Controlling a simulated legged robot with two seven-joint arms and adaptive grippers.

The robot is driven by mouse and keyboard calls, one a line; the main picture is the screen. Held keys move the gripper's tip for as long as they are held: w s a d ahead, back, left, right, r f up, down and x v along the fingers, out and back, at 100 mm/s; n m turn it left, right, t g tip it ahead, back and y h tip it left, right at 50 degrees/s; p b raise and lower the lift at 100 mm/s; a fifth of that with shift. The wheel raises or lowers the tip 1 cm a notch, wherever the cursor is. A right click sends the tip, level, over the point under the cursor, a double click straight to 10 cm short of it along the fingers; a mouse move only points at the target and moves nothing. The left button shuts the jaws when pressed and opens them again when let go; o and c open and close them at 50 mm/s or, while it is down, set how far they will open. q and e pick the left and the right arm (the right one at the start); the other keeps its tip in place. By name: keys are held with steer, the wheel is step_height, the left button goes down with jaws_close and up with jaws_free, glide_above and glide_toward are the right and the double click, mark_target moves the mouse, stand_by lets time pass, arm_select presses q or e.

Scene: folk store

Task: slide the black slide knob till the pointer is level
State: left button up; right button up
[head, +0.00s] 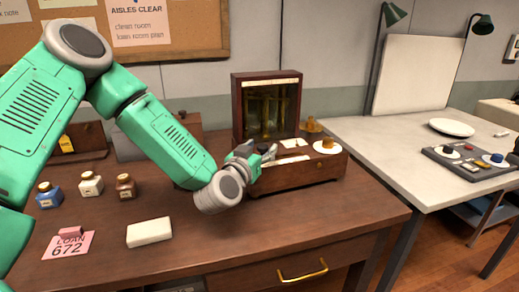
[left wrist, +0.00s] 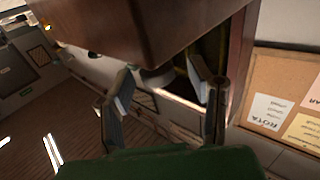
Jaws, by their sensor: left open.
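A dark wooden instrument (head: 300,175) stands on the brown desk in the head view. Its upright glass-fronted case (head: 267,105) holds brass parts. The pointer and its angle cannot be made out. My left gripper (head: 262,153) is open at the left end of the low box, in front of the case. In the left wrist view its two fingers (left wrist: 163,90) are apart, with a blurred grey shape between them. I cannot tell whether that is the black slide knob, nor whether the fingers touch it. The gripper hides part of the box top. My right gripper is not in view.
A white disc with a brass piece (head: 327,146) sits on the box's right end. Ink bottles (head: 91,183), a white block (head: 149,232) and a pink loan tag (head: 68,245) lie left. A grey panel with knobs (head: 470,163) is on the pale table. The desk's front right is clear.

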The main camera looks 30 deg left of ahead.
mark_target(274, 160)
arm_select(q)
steer(key=shift+w+d+r, duration=0.1)
steer(key=shift+w+d, duration=0.05)
steer(key=shift+d, duration=0.5)
steer(key=shift+a, duration=0.55)
steer(key=c, duration=1.1)
steer(key=shift+s+a, duration=0.2)
steer(key=shift+a, duration=0.15)
jaws_close()
steer(key=w+d, duration=0.3)
steer(key=shift+w+d+f, duration=0.1)
steer(key=shift+w+f, duration=0.1)
steer(key=shift+f, duration=0.1)
steer(key=shift+s, duration=0.15)
steer(key=o, duration=1)
jaws_free()
steer(key=shift+a, duration=0.25)
steer(key=shift+o, duration=0.5)
steer(key=shift+a, duration=0.1)
steer(key=shift+d+r, duration=0.1)
steer(key=shift+d, duration=0.1)
steer(key=shift+s+d, duration=0.1)
steer(key=shift+s, duration=0.05)
steer(key=s+d, duration=0.1)
steer(key=s, duration=1)
steer(key=shift+s+d, duration=0.15)
steer(key=shift+d, duration=0.1)
